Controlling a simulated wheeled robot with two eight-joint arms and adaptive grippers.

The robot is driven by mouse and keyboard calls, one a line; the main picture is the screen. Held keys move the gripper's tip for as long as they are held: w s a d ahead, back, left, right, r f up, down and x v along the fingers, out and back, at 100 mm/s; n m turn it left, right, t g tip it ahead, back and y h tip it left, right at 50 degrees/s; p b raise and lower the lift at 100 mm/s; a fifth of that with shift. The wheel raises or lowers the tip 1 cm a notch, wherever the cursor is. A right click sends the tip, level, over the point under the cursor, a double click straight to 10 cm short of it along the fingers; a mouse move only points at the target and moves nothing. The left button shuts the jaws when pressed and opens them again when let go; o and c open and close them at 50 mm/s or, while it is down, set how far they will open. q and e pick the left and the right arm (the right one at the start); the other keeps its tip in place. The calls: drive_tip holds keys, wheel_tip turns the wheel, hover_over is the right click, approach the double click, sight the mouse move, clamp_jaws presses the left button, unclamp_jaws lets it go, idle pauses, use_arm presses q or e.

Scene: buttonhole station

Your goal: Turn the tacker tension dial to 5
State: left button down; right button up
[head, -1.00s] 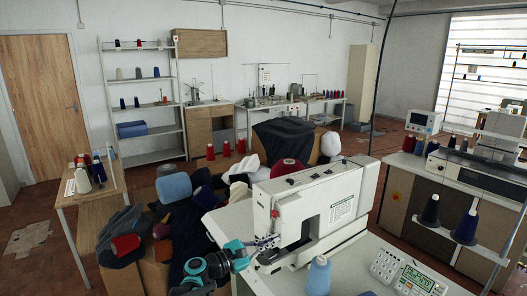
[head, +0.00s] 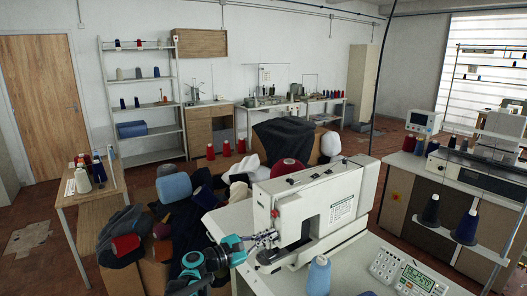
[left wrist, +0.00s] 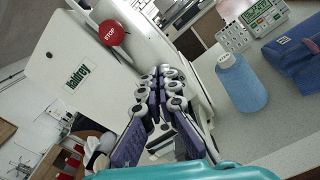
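The tacker is the white machine (head: 322,193) on the light table in the head view. Its pale side, with a green label (left wrist: 79,76) and a red STOP button (left wrist: 111,33), fills the upper left of the left wrist view. My left gripper (head: 275,237) is at the lower front of the machine's head. In the left wrist view its fingertips (left wrist: 166,71) are together in front of the machine. I cannot make out the tension dial or its numbers, and I cannot tell whether the tips touch the machine. My right gripper is in neither view.
A blue thread cone (head: 319,275) stands in front of the tacker, beside a control panel (head: 405,274) with a green display. A blue pouch (left wrist: 293,58) lies farther right in the left wrist view. Heaped garments (head: 170,220) sit behind my left arm.

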use_arm(q)
drive_tip(key=shift+w+a, duration=0.1)
drive_tip(key=shift+w, duration=0.05)
idle(0.3)
drive_tip(key=shift+r, duration=0.15)
drive_tip(key=shift+r, duration=0.25)
drive_tip(key=v, duration=0.6)
